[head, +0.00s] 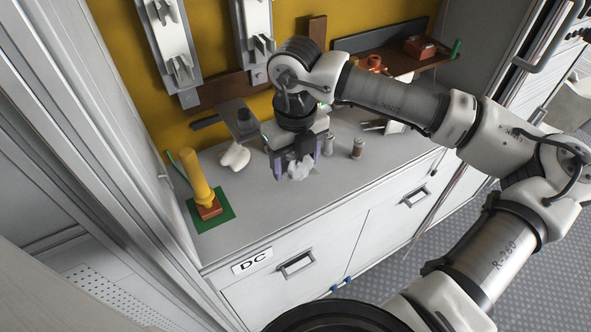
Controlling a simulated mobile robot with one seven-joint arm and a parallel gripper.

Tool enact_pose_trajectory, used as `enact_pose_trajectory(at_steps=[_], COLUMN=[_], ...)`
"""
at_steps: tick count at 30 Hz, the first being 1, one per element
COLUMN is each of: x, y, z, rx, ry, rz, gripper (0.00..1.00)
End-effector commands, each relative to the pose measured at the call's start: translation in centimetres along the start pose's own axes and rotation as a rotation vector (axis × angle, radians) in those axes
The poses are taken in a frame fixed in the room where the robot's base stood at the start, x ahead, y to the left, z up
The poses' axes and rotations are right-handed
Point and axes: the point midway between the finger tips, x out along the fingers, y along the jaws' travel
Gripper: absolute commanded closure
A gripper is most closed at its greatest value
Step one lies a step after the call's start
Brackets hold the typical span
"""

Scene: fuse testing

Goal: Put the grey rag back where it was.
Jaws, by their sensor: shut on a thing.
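My gripper (293,173) is over the grey counter, pointing down, near the middle of the head view. It is shut on a crumpled pale grey rag (301,168), which shows at the fingers. The fingers hide part of the rag. I cannot tell whether the rag touches the counter.
A white curved piece (235,157) lies left of the gripper. Two small cylinders (357,148) stand right.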

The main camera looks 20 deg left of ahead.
Motion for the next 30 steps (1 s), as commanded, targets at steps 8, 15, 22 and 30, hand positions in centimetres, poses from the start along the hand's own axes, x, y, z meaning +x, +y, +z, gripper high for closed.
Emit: enact_pose_trajectory(at_steps=[8,15,22,30], x=[3.1,4.7,4.9,4.9], y=[0.0,0.0,0.0,0.0], z=[0.0,0.0,0.0,0.0], rx=[0.001,0.000,0.001,0.001], ry=[0.002,-0.002,-0.001,-0.001], rz=[0.003,0.000,-0.001,-0.001], gripper=[0.57,0.57,0.57,0.15])
